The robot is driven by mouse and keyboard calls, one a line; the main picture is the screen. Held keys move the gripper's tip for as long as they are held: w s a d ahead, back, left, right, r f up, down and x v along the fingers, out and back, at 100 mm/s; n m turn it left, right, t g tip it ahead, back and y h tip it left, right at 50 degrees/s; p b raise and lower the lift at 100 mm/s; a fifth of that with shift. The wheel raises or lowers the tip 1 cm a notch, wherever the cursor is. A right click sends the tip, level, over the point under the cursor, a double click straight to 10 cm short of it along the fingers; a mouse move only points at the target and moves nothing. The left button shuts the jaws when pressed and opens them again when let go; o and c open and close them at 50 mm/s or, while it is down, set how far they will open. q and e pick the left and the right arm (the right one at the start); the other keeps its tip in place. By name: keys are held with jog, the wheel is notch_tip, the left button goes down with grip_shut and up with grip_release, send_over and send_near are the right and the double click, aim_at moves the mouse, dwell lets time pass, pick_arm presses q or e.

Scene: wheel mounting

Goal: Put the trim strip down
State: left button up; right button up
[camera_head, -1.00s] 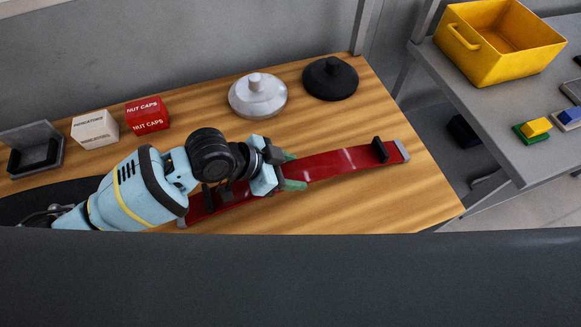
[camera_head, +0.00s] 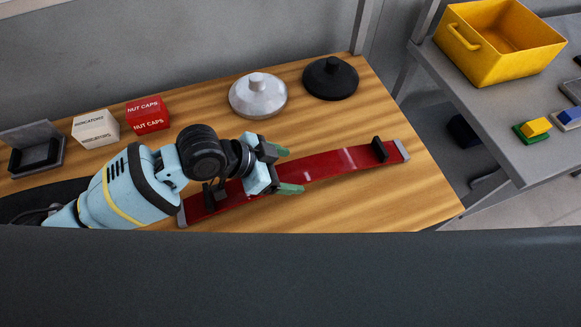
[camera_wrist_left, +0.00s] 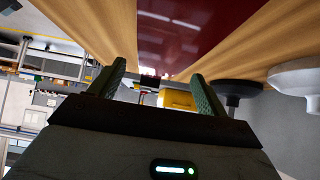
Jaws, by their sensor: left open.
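The red trim strip (camera_head: 325,166) lies on the wooden bench, running from lower left to upper right, with grey ends and a black block near its right end. My left gripper (camera_head: 288,170) is over the strip's middle, its green fingers spread apart. In the left wrist view the open fingers (camera_wrist_left: 160,92) show with nothing between them, and the red strip (camera_wrist_left: 185,25) is beyond them at the top. My arm hides part of the strip's left half. My right gripper is not in view.
A silver lidded disc (camera_head: 258,97) and a black one (camera_head: 330,79) stand behind the strip. A red box (camera_head: 148,115), a white box (camera_head: 96,129) and an open grey case (camera_head: 36,150) are at left. A yellow bin (camera_head: 500,45) stands on the grey side table.

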pick_arm(q)
jog(key=v, duration=1)
jog(key=shift+r, duration=0.15)
jog(key=shift+a, duration=0.1)
